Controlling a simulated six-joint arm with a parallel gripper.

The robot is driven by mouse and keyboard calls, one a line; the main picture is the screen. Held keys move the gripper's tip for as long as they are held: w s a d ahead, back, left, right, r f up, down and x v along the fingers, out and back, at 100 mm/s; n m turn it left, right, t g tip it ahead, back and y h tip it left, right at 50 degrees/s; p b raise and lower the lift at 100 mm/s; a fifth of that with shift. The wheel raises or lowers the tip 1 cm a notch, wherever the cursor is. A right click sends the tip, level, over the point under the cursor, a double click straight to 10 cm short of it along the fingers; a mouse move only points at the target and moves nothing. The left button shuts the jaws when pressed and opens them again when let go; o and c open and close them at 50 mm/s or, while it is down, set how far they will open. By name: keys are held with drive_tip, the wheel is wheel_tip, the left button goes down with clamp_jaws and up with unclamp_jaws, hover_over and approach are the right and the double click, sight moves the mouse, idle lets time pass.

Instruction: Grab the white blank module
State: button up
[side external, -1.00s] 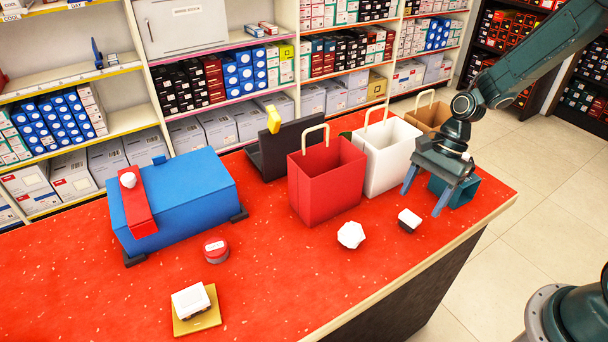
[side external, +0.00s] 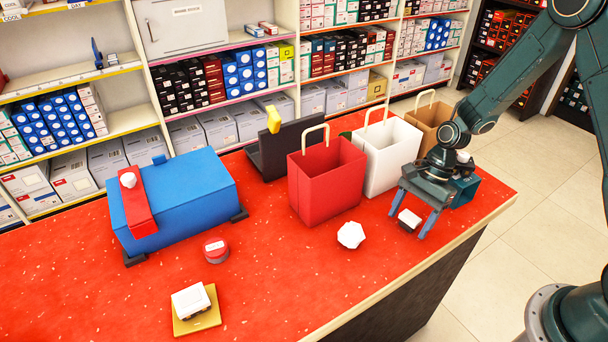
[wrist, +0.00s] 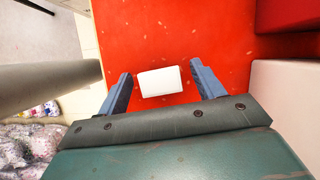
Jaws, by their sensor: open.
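The white blank module (side external: 409,219), a small block with a white top and darker underside, sits on the red counter near its front edge. It also shows in the wrist view as a plain white rectangle (wrist: 158,82). My gripper (side external: 408,214) is open above it, with the blue fingers pointing down on either side. In the wrist view the module lies between my two fingertips (wrist: 160,74), with red counter visible in a gap on each side. The exact fingertip height above the counter is hard to tell.
White, red (side external: 327,181) and brown bags stand behind the module, the white bag (side external: 393,160) close to my gripper. A white faceted lump (side external: 351,235) lies to the left. A red round item (side external: 216,250), a yellow-based block (side external: 195,309) and a blue box (side external: 190,195) are farther left.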

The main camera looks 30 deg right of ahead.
sight(411, 217)
drive_tip(key=shift+f, duration=0.1)
idle(0.4)
drive_tip(key=c, duration=1.1)
drive_tip(key=shift+o, duration=0.2)
wheel_tip(411, 217, up, 20)
idle(0.6)
